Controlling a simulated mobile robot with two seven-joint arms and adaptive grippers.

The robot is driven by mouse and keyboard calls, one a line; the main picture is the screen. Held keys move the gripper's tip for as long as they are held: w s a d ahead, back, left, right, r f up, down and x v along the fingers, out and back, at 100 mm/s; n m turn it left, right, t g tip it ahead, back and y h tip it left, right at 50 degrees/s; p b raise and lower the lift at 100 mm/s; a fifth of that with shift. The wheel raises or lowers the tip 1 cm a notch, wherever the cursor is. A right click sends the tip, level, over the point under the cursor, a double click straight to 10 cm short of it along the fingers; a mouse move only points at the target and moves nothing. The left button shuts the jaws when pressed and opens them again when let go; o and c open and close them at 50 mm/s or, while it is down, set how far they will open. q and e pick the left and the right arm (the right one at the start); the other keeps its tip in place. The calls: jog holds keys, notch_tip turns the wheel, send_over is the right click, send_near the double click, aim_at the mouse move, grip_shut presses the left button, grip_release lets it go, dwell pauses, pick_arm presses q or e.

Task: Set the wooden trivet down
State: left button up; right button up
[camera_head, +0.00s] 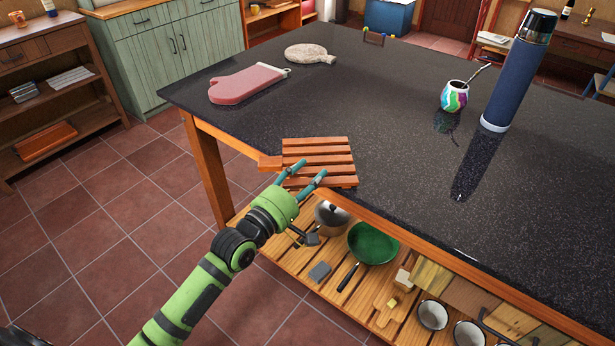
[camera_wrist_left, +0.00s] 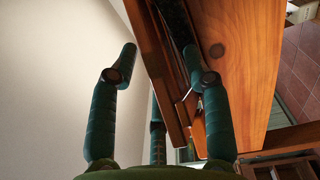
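The wooden trivet (camera_head: 322,160), a slatted orange-brown piece, lies flat at the near left corner of the dark countertop (camera_head: 400,140), close to the edge. It appears to rest on the top. My left gripper (camera_head: 303,176) is at the trivet's near side, its teal fingers overlapping that edge in the head view. In the left wrist view the fingers (camera_wrist_left: 160,68) are spread apart, with a wooden edge, likely the trivet (camera_wrist_left: 155,70), between them and gaps visible. My right gripper is not in view.
A colourful mate cup (camera_head: 454,96) and a tall blue flask (camera_head: 517,75) stand at the right. The slatted shelf below holds a green pan (camera_head: 373,243) and several bowls. The middle of the countertop is clear.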

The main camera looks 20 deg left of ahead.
pick_arm(q)
jog(key=b+v, duration=0.1)
jog(key=v, duration=1.1)
jog(key=shift+b, duration=0.3)
